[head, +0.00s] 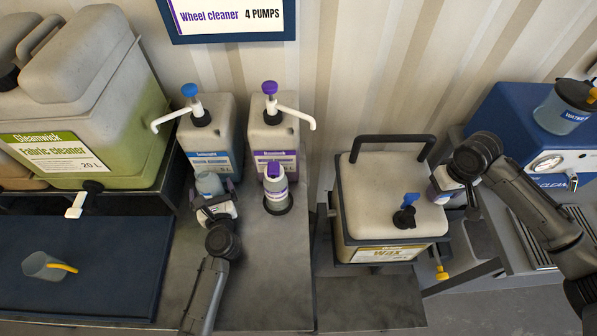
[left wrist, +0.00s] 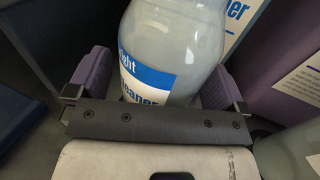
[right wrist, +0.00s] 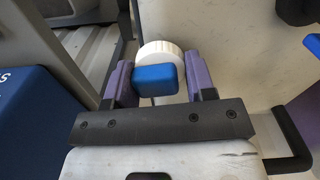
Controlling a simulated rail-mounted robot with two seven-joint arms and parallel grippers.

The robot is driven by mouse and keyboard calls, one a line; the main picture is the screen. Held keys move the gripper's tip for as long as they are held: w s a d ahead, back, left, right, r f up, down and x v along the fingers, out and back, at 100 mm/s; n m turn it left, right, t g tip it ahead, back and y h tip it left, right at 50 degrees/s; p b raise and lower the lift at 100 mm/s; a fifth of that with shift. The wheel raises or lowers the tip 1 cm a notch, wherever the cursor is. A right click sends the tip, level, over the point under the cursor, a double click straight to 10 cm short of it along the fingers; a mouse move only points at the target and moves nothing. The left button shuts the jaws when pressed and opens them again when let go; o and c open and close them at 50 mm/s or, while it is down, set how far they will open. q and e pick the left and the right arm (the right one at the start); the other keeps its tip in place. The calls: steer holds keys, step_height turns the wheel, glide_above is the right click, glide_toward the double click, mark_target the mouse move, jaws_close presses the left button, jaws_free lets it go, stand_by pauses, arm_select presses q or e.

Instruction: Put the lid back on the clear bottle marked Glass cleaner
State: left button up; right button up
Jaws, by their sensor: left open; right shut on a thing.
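The clear bottle (head: 208,183) stands on the grey counter, upright, with a blue-and-white label; in the left wrist view (left wrist: 175,45) its label is only partly readable, ending in "cleaner". My left gripper (head: 214,205) is open, with its purple fingers on either side of the bottle's body. The bottle's top is out of the left wrist view. My right gripper (head: 440,186) is beside the right side of the wax canister. It is shut on the lid, a ribbed white disc with a blue block grip (right wrist: 155,80), which hangs between the purple fingers.
A purple-labelled bottle (head: 275,190) stands right of the clear bottle. Two pump canisters (head: 212,135) (head: 272,138) stand behind. The wax canister (head: 395,190) with a black handle lies between my arms. A blue machine (head: 510,125) is at the right. A measuring cup (head: 45,266) sits on the blue mat.

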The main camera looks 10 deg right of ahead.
mark_target(201, 170)
arm_select(q)
steer(key=shift+c, duration=0.3)
steer(key=c, duration=1)
steer(key=shift+c, duration=0.2)
